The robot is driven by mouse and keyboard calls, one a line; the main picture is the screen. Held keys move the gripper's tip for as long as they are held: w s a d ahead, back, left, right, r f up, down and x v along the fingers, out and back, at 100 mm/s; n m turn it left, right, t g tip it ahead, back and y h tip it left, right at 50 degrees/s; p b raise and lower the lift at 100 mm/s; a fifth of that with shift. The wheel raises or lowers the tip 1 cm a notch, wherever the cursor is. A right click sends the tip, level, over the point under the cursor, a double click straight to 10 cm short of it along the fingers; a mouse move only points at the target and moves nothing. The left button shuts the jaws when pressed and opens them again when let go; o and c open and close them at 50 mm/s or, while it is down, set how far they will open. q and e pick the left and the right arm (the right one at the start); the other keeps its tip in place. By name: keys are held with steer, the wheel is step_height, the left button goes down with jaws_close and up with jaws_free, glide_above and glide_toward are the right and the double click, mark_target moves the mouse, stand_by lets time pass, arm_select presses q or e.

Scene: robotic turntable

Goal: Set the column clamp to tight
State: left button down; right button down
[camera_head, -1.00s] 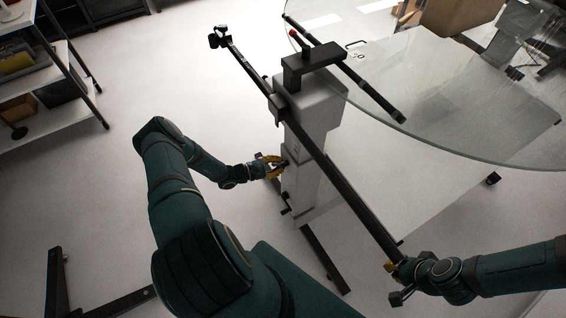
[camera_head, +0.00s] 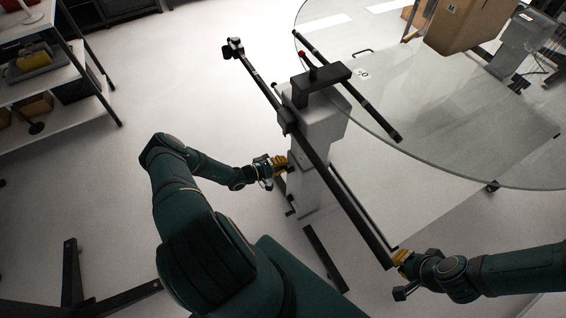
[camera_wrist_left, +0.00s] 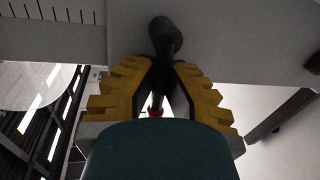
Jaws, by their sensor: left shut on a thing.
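The column (camera_head: 312,150) is a pale grey upright post standing under the glass turntable's edge. A black clamp handle with a rounded end (camera_wrist_left: 165,38) sticks out from the column's side in the left wrist view. My left gripper (camera_head: 281,162) is at the column's left side, and its yellow fingers (camera_wrist_left: 160,90) are shut on the clamp handle. The fingers hide the handle in the head view. My right gripper (camera_head: 400,257) is at the near end of the long black bar (camera_head: 335,190). Its fingers are too small there to tell open from shut.
The round glass top (camera_head: 450,130) spreads over the upper right, with a cardboard box (camera_head: 465,25) above it. A black bracket with a red knob (camera_head: 302,54) tops the column. Shelving (camera_head: 50,75) stands at upper left. The floor between shelving and column is clear.

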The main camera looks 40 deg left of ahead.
arm_select(q)
steer(key=shift+a+r, duration=0.15)
stand_by(0.4)
steer(key=c, duration=1)
jaws_free()
steer(key=shift+s, duration=0.1)
steer(key=v, duration=1.1)
steer(key=shift+s, duration=0.4)
steer(key=shift+a+r, duration=0.1)
steer(key=shift+r, duration=0.05)
